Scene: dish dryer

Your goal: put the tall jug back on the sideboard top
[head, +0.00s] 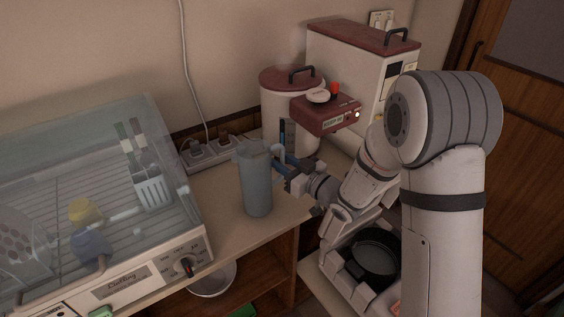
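The tall jug (257,184) is grey-blue and upright, in the middle of the head view, over the sideboard top (226,236). Its base shows near the front part of the top; I cannot tell whether it touches the surface or hangs just above it. My gripper (284,164) reaches in from the right at the jug's handle side. Its dark fingers are at the handle, but they are small and partly overlap it, so I cannot tell whether they are closed on it.
A dish dryer (150,268) with a clear lid fills the left. A power strip (209,152) lies behind the jug. A white canister (279,105) with a red lid and a red-topped white box (350,75) stand behind. A bowl (213,280) sits on the shelf below.

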